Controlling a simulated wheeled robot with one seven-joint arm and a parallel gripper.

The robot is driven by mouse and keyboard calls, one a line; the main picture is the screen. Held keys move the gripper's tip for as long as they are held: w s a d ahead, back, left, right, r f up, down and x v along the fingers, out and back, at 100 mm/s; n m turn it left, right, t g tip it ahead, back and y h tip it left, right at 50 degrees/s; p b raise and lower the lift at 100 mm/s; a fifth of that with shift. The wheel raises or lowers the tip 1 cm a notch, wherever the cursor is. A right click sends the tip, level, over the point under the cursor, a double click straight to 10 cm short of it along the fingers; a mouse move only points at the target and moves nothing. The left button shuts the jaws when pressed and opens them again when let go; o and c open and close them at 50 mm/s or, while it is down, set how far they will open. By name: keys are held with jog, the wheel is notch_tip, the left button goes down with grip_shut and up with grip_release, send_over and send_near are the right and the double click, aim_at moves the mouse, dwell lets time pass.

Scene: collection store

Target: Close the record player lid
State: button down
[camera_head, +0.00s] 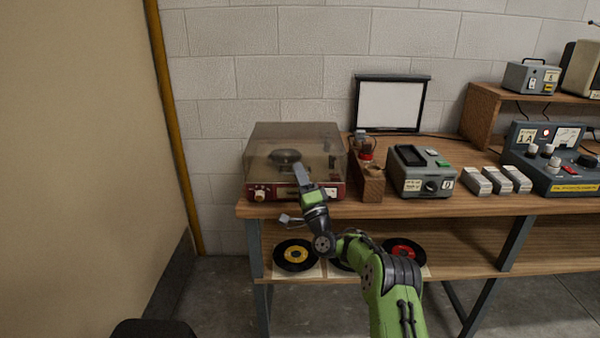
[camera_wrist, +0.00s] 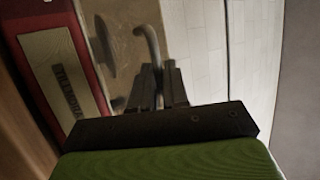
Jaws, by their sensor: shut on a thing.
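The record player (camera_head: 257,192) has a red body with knobs on its front and stands at the left end of the bench. Its smoky see-through lid (camera_head: 326,150) looks down over the body; a small gap cannot be ruled out. A dark round part shows through it. My gripper (camera_head: 300,174) is at the front of the lid. In the wrist view, my gripper (camera_wrist: 160,88) is shut on a curved grey bar (camera_wrist: 149,40) in front of the brown lid (camera_wrist: 127,30). Whether the bar is joined to the lid is unclear. The red front (camera_wrist: 82,55) shows at left.
A glass-topped device (camera_head: 366,152) on a wooden block stands right of the player, then a grey machine (camera_head: 422,172). Records (camera_head: 295,255) lie on the lower shelf. A block wall (camera_head: 290,75) is behind, and a beige panel (camera_head: 85,130) stands at left.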

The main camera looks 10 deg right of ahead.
jog(key=shift+f, duration=0.4)
jog(key=c, duration=1.5)
grip_release()
jog(key=v, duration=1.1)
jog(key=shift+s+d+r, duration=0.1)
jog(key=shift+s, duration=0.35)
